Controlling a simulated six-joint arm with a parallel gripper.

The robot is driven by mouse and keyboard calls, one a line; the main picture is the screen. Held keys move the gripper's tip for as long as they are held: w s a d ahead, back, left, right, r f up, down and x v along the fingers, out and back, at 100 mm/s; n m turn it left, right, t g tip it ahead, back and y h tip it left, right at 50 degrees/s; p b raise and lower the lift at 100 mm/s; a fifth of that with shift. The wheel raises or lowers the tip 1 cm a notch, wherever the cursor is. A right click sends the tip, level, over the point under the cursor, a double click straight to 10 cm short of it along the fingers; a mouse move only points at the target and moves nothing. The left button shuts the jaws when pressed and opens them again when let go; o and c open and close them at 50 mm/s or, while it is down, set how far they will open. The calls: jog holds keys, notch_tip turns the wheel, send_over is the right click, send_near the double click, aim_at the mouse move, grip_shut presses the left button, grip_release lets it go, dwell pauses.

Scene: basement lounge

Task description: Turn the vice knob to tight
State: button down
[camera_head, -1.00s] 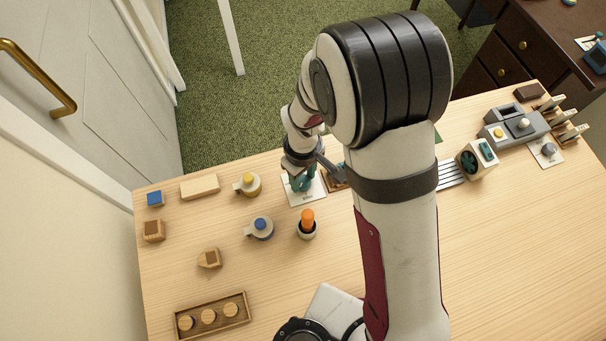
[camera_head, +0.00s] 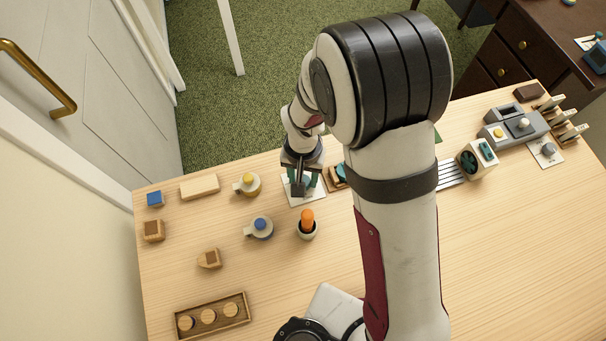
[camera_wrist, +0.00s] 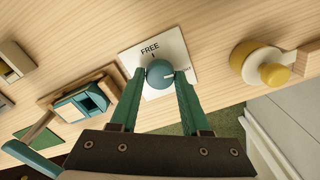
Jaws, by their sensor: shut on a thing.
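The vice knob (camera_wrist: 160,75) is a round teal dial on a white plate (camera_wrist: 135,57) in the wrist view. The plate reads FREE beside a tick at the top. A second label at the right is partly hidden by a finger. The knob's white mark points right, towards that second label and away from FREE. My gripper (camera_wrist: 161,80) has its two teal fingers closed on either side of the knob. In the head view my gripper (camera_head: 302,187) is over the white plate (camera_head: 293,202), and it hides the knob.
A wooden-based device with a teal top (camera_wrist: 82,102) stands close left of the plate in the wrist view.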

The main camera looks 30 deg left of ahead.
jog(key=shift+m, duration=2.3)
jog(key=shift+c, duration=1.8)
grip_release()
notch_tip(320, 180, up, 16)
jog(key=shift+f, duration=0.1)
